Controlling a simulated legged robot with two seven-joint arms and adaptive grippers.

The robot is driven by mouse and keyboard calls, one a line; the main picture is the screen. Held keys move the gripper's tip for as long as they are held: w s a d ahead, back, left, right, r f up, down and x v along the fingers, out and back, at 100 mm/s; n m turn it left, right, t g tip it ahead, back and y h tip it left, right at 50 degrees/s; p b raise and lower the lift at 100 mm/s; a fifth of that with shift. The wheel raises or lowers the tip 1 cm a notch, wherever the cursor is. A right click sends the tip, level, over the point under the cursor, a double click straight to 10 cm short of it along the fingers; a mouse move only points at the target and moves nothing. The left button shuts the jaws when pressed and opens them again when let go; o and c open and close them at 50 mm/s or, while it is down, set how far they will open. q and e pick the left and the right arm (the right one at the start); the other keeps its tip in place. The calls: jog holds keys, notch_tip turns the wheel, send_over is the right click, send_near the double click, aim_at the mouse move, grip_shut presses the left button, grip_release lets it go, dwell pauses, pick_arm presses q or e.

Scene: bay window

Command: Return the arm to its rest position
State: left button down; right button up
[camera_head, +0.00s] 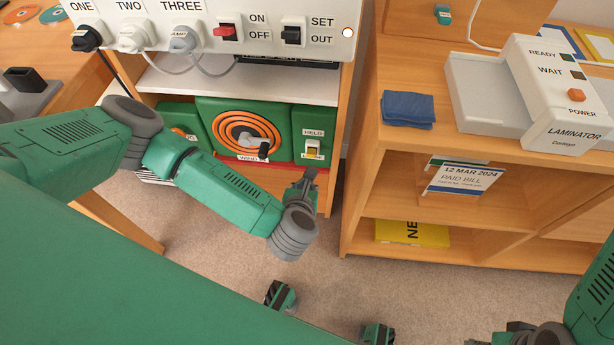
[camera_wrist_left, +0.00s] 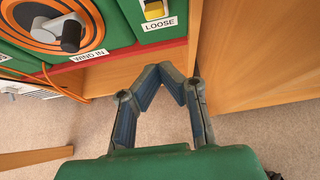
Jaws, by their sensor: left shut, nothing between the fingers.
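My left arm reaches in from the left in the head view. Its gripper (camera_head: 309,174) is in front of the low shelf at the right edge of a green cable reel unit (camera_head: 204,118). In the left wrist view the left gripper's fingers (camera_wrist_left: 172,76) come together with nothing between them. They are just below the yellow switch (camera_wrist_left: 154,9) labelled LOOSE, over the red-edged shelf front; I cannot tell whether they touch it.
A white socket panel (camera_head: 270,14) with plugs and switches stands above the reel. At right a wooden shelf unit (camera_head: 404,160) holds a laminator (camera_head: 555,95), a blue cloth (camera_head: 408,108) and a yellow item (camera_head: 412,232).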

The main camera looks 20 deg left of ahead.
pick_arm(q)
jog(key=shift+s+d+r, duration=0.1)
jog(key=shift+s+d, duration=0.05)
dwell(0.5)
jog(key=s+d+r+m+h, duration=0.2)
jog(key=s+d+m+h, duration=0.15)
jog(key=d+m, duration=0.45)
jog(key=s+d+m+g+h+p, duration=0.2)
jog(key=s+m+g+h, duration=0.3)
jog(key=s+m, duration=0.75)
jog(key=s+a+r+m+g+y+p, duration=0.1)
jog(key=s+a+r+m+g+y, duration=0.1)
jog(key=a+m, duration=0.7)
jog(key=s+a+r+m+g+y, duration=0.2)
jog(key=s+a+m+g+y, duration=0.1)
jog(key=a+m, duration=0.7)
jog(key=a, duration=0.2)
jog(key=shift+s+a+r+y+p, duration=0.2)
jog(key=shift+a+r+y+p, duration=0.1)
jog(key=shift+r+y+p, duration=0.1)
